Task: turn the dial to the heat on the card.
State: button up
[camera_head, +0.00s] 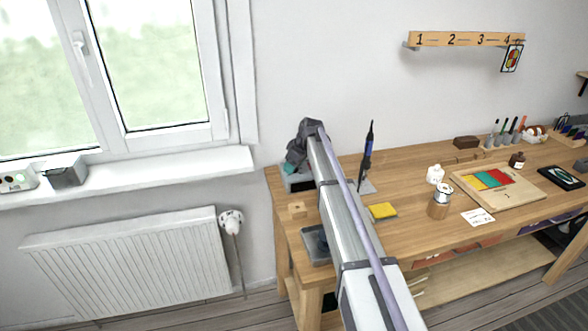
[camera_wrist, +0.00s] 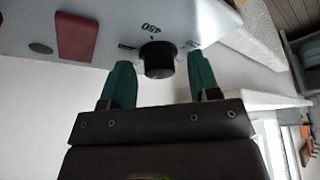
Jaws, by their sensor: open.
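The black round dial (camera_wrist: 157,60) sits on a pale grey panel (camera_wrist: 120,22) in the wrist view. Marks surround it; one reads 450, upside down in the picture, and the others are too blurred to read. My gripper (camera_wrist: 160,66) is open, its green fingers on either side of the dial with visible gaps. In the head view my gripper (camera_head: 303,146) is at the bench's left end, largely covering a grey-teal unit (camera_head: 290,171). The dial is hidden there. A small white card (camera_head: 477,217) lies on the bench, its writing too small to read.
A blue-handled iron (camera_head: 367,150) stands upright right of my arm, with a yellow sponge (camera_head: 382,211) nearby. A red patch (camera_wrist: 77,37) is on the panel.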

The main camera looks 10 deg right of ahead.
jog(key=c, duration=0.9)
jog(key=m+t, duration=0.1)
jog(key=m, duration=0.2)
jog(key=shift+h, duration=0.4)
jog(key=o, duration=0.9)
